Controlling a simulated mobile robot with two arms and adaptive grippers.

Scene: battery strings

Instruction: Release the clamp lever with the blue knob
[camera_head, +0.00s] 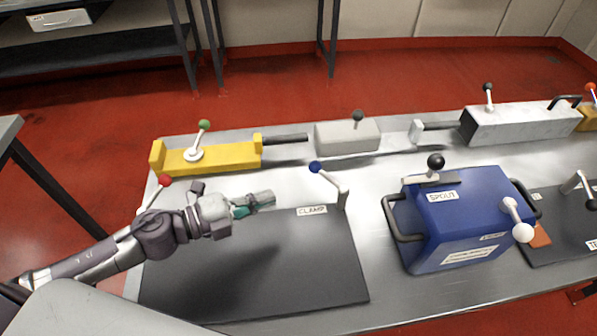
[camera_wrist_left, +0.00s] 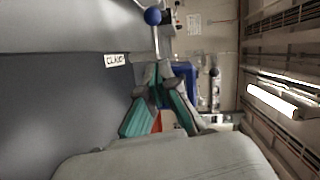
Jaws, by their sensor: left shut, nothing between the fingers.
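The clamp lever's blue knob (camera_head: 315,167) tops a light metal lever that slants down to a small grey bracket (camera_head: 343,197) at the back edge of the dark mat, beside a "CLAMP" label (camera_head: 311,210). My left gripper (camera_head: 270,197) is shut and empty over the mat, to the left of the lever and apart from it. In the left wrist view the blue knob (camera_wrist_left: 152,16) is at the top, beyond the closed fingertips (camera_wrist_left: 158,75), with its lever running down behind them. My right gripper is not in view.
A red-knobbed lever (camera_head: 165,181) stands left, close to my left arm. A blue box (camera_head: 462,225) marked "SPOUT" with levers and handles stands right. A yellow fixture (camera_head: 210,158) and a grey block (camera_head: 347,136) line the back. The mat (camera_head: 270,265) is clear.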

